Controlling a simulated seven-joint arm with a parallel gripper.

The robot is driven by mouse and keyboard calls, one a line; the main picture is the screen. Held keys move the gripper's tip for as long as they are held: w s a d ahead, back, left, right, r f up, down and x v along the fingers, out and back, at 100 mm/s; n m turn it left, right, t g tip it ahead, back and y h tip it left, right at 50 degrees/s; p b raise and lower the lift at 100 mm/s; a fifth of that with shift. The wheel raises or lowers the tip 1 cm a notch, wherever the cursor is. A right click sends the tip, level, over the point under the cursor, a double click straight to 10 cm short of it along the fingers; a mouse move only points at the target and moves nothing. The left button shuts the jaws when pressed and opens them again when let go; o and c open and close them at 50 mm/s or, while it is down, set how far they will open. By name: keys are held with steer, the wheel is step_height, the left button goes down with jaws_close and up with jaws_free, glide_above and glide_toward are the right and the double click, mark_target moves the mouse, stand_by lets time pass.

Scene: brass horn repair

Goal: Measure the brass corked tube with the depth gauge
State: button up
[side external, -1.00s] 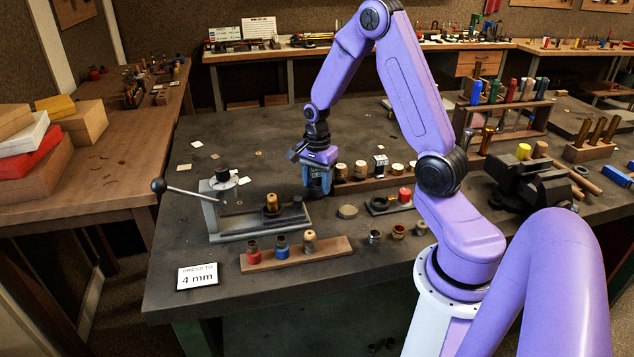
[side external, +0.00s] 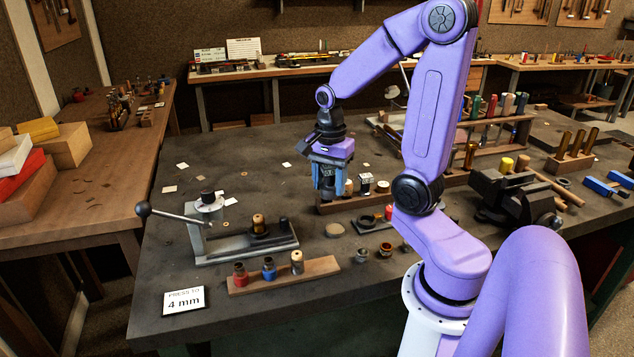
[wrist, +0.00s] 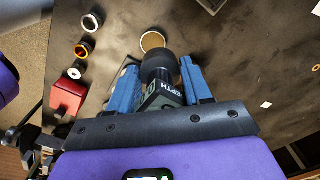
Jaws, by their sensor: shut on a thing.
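My gripper (side external: 328,190) is shut on the depth gauge, a dark block whose lettering partly reads as "DEPTH". In the wrist view the gauge (wrist: 160,88) sits between the two blue fingers, its round black end pointing away from the wrist. In the side view the gauge is mostly hidden by the fingers, above the left end of a wooden rail.
A wooden strip (side external: 318,271) holds a red, a blue and a tan-topped piece. A "4 mm" card (side external: 184,300) lies at the front left. A round disc (side external: 335,230) and small cups (side external: 361,255) lie right of the press. The wooden rail (side external: 330,206) and vise (side external: 505,195) are farther right.

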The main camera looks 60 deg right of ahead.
steer(key=shift+s+a+r, duration=0.7)
steer(key=shift+s+r, duration=0.1)
steer(key=shift+s, duration=0.7)
steer(key=r, duration=0.2)
glide_above(258, 216)
steer(key=shift+f, duration=0.1)
steer(key=shift+f, duration=2.4)
steer(key=shift+f, duration=1.9)
steer(key=o, duration=1.6)
